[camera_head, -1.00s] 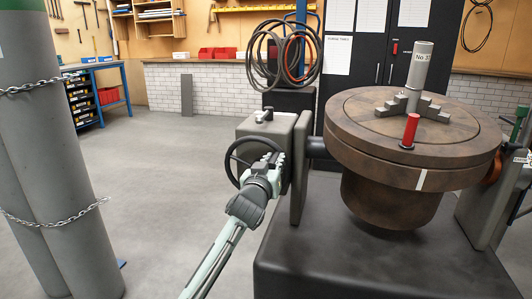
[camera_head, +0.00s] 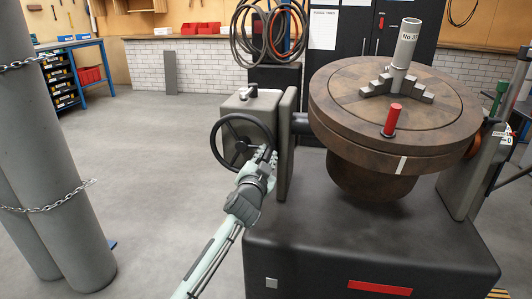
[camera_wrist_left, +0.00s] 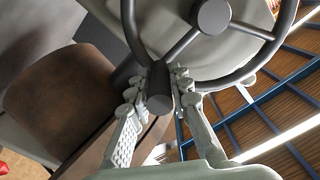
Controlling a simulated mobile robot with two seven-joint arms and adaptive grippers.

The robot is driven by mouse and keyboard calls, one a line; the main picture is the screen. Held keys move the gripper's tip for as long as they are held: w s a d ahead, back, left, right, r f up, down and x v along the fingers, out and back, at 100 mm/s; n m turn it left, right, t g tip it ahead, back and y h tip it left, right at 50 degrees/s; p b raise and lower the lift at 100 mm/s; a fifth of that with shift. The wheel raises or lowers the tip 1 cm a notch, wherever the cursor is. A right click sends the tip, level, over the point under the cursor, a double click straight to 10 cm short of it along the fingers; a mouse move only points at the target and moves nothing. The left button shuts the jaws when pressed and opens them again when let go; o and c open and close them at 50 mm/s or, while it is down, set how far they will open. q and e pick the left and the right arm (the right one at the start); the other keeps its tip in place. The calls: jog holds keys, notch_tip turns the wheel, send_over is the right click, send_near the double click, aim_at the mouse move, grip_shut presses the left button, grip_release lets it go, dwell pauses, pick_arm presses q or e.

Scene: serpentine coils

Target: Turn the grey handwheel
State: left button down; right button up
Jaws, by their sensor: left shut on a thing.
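The dark grey handwheel (camera_head: 213,143) is on the left side of a heavy machine, on a pale grey housing (camera_head: 255,104). Its spokes and hub (camera_wrist_left: 211,16) show at the top of the left wrist view. My left gripper (camera_head: 262,162) is at the wheel's lower right rim in the head view. In the left wrist view its fingers (camera_wrist_left: 159,98) are closed around the wheel's dark cylindrical handle (camera_wrist_left: 160,78). The fingers hide part of the rim in the head view. My right gripper is not in view.
A big brown round table (camera_head: 345,110) with a red peg (camera_head: 391,120) and a grey post (camera_head: 405,45) stands right of the wheel, above a dark base (camera_head: 330,240). Chained grey cylinders (camera_head: 60,190) stand at the left. The floor (camera_head: 155,190) between is clear.

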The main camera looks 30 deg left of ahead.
pick_arm(q)
jog(key=shift+d+f, duration=0.1)
jog(key=shift+f, duration=0.05)
dwell(0.3)
jog(key=c, duration=1.4)
grip_release()
jog(key=v, duration=1.2)
jog(key=shift+f, duration=0.1)
jog(key=s+a+f+n+g+h, duration=0.1)
jog(key=s+f+g, duration=0.25)
jog(key=f, duration=0.75)
jog(key=s+f+g, duration=0.3)
jog(key=s+f, duration=0.2)
jog(key=f, duration=0.5)
jog(key=s+d+f+n+g+h, duration=0.1)
jog(key=s+f+g, duration=0.7)
jog(key=s+f, duration=0.8)
jog(key=s+d+h, duration=0.1)
jog(key=s, duration=0.2)
jog(key=shift+s+d+f, duration=0.25)
jog(key=shift+s+f, duration=0.1)
